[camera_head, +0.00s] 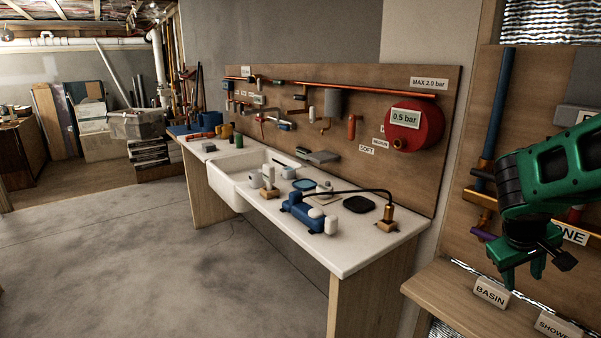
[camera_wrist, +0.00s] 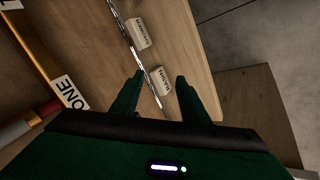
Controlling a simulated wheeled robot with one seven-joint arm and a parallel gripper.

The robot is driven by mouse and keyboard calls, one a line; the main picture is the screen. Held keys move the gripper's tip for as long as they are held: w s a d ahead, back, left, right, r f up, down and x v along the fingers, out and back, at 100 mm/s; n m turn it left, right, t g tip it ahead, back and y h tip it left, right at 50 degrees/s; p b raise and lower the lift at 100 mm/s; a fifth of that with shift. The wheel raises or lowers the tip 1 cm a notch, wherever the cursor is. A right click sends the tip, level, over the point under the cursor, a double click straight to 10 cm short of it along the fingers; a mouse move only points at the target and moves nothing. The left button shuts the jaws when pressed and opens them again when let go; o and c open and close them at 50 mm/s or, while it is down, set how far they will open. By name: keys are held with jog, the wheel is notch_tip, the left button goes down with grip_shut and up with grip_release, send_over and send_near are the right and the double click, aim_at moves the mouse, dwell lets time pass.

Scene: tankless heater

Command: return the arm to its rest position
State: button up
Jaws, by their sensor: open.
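My green arm reaches in from the right edge in the head view. My gripper (camera_head: 526,280) points down, just above and in front of the wooden ledge with the BASIN block (camera_head: 491,292). In the wrist view, my gripper (camera_wrist: 160,80) has its two dark green fingers apart with nothing between them. The BASIN block (camera_wrist: 160,81) shows beyond the fingertips on the ledge, and the SHOWER block (camera_wrist: 138,32) lies farther along. I cannot tell the exact gap between fingertips and ledge.
A wooden panel with a blue pipe (camera_head: 497,105) and brass fittings stands close behind my arm. The white workbench (camera_head: 375,248) with a sink and several tools is to the left. A red tank (camera_head: 420,125) hangs above it. The concrete floor (camera_head: 150,260) is clear.

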jog(key=s+a+m+y, duration=0.2)
jog(key=s+a, duration=0.1)
jog(key=s, duration=0.3)
jog(key=s+a+m+g+y, duration=0.1)
jog(key=s+a+m+y, duration=0.1)
jog(key=s+a, duration=0.2)
jog(key=s+a+m+g+y, duration=0.1)
jog(key=s+a+m+y, duration=0.1)
jog(key=s, duration=0.8)
jog(key=shift+a+r, duration=0.15)
jog(key=shift+a, duration=0.75)
jog(key=shift+w+f+g, duration=0.25)
jog(key=shift+w+g, duration=0.05)
jog(key=shift+w, duration=0.3)
jog(key=shift+c, duration=1.2)
